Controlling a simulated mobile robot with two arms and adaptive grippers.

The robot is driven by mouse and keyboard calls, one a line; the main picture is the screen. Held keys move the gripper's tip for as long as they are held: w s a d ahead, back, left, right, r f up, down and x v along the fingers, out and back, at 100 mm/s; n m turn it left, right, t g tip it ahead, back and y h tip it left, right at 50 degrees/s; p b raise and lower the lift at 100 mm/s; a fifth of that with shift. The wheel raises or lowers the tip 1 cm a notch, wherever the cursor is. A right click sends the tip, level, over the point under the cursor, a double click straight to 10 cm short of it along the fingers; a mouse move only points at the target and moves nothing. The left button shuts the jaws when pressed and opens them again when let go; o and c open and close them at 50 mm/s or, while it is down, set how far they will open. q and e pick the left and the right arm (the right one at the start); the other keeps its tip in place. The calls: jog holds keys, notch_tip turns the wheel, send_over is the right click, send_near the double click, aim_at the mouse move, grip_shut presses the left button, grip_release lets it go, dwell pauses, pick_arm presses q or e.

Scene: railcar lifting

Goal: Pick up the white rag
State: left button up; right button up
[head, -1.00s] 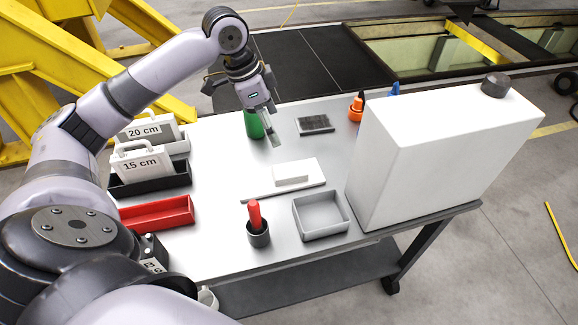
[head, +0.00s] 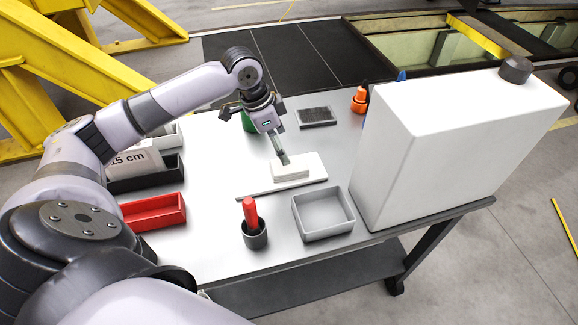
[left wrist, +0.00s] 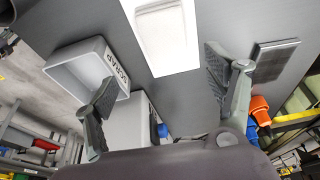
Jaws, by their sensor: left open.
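The white rag (head: 291,169) is a small folded block lying on a flat white tray (head: 316,172) in the middle of the table. In the left wrist view the rag (left wrist: 166,38) shows on the tray at the top centre, partly cut by the frame edge. My left gripper (head: 284,158) is just above the rag, pointing down, with its fingers apart in the left wrist view (left wrist: 158,76). Nothing is between the fingers. Whether a fingertip touches the rag cannot be told. My right gripper is not in view.
A grey open bin (head: 323,233), marked SCRAP in the left wrist view, stands in front of the tray. A red-handled tool in a dark cup (head: 255,240), a red bin (head: 152,212) and a large white container (head: 450,150) stand around. A dark block (head: 316,117) lies behind.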

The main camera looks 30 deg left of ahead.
aim_at(289, 168)
pick_arm(q)
jog(key=x, duration=0.3)
jog(key=shift+w+a, duration=0.1)
jog(key=shift+w+f, duration=0.1)
jog(key=shift+f, duration=0.4)
jog(key=p+x, duration=0.1)
jog(key=x, duration=0.1)
jog(key=a+p+x, duration=0.1)
jog(key=x, duration=0.1)
jog(key=shift+w+d+f, duration=0.1)
jog(key=shift+d+f, duration=0.05)
jog(key=shift+d, duration=0.1)
jog(key=shift+w+f, duration=0.1)
jog(key=shift+f, duration=0.35)
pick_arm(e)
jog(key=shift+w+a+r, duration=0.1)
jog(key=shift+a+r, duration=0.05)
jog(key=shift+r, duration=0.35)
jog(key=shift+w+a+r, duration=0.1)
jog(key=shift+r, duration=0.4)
pick_arm(q)
jog(key=shift+c, duration=0.2)
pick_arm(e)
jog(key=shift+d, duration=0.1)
pick_arm(q)
jog(key=shift+c, duration=1.3)
jog(key=c, duration=1)
